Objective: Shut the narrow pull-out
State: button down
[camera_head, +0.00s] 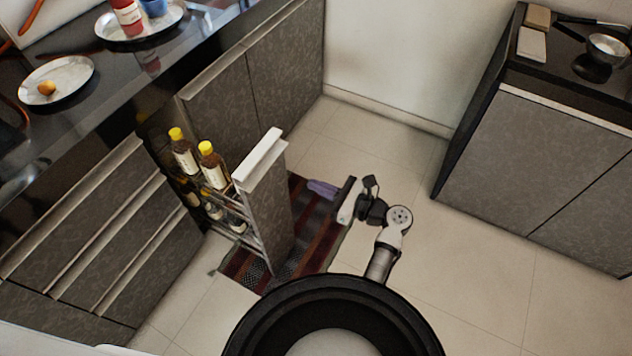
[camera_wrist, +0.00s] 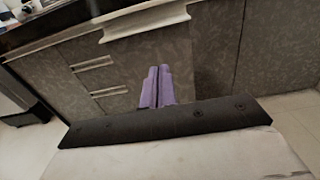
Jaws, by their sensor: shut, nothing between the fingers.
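The narrow pull-out (camera_head: 268,215) stands open from the counter at left in the head view. It has a tall grey patterned front with a pale top edge, and its racks hold several bottles with yellow caps (camera_head: 207,148). My gripper (camera_head: 311,185) has purple fingers and is to the right of the pull-out's front, apart from it as far as I can tell. In the wrist view, the fingers (camera_wrist: 157,70) are together and empty, pointing at the pull-out's front panel (camera_wrist: 125,62), with its pale handle edge above them.
Drawers (camera_head: 105,235) lie left of the pull-out, and a cupboard door (camera_head: 225,100) lies behind it. A striped rug (camera_head: 320,235) covers the floor below. Plates (camera_head: 57,80) stand on the dark counter. Another cabinet (camera_head: 545,165) stands at right, with open tiled floor between.

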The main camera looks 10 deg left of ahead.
aim_at(277, 167)
jog(key=p+x, duration=0.1)
jog(key=x, duration=1)
jog(key=shift+a, duration=0.2)
jog(key=shift+w+a, duration=0.25)
jog(key=shift+a, duration=0.3)
jog(key=b+x, duration=0.2)
jog(key=x, duration=0.9)
jog(key=b+x, duration=0.3)
jog(key=x, duration=0.8)
jog(key=b+x, duration=0.2)
jog(key=x, duration=0.9)
jog(key=shift+a+f+b, duration=0.3)
jog(key=shift+w+a+b, duration=0.25)
jog(key=shift+a+b, duration=0.05)
jog(key=shift+a, duration=0.2)
jog(key=shift+w+a+r, duration=0.15)
jog(key=shift+r, duration=0.3)
